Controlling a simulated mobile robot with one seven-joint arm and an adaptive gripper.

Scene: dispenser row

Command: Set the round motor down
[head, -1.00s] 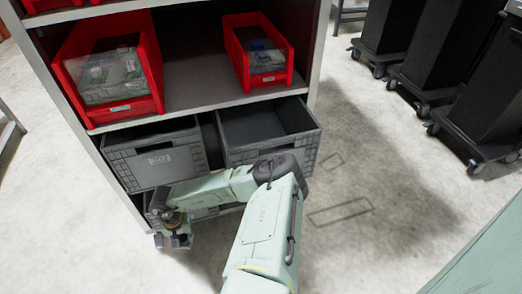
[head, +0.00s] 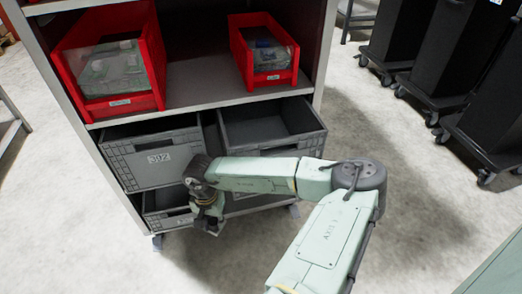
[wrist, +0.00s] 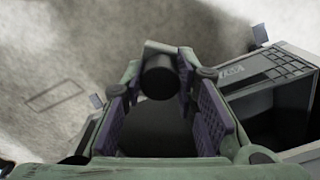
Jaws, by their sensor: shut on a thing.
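My gripper (head: 207,218) hangs low in front of the shelf rack, close to the lower grey crate. It also shows in the wrist view (wrist: 158,72), where its purple-padded fingers are shut on the round motor (wrist: 160,80). The motor shows as a dark round end with a grey part behind it. The space between the pads is dark, so the rest of the motor is hard to make out. In the head view the motor cannot be told apart from the gripper.
Grey crates stand in the rack: a labelled one (head: 152,171), an open one (head: 268,139) at right and a lower one (head: 164,206). Red bins (head: 154,60) (head: 267,78) sit above. Black wheeled bins (head: 450,60) stand right. Floor is clear between.

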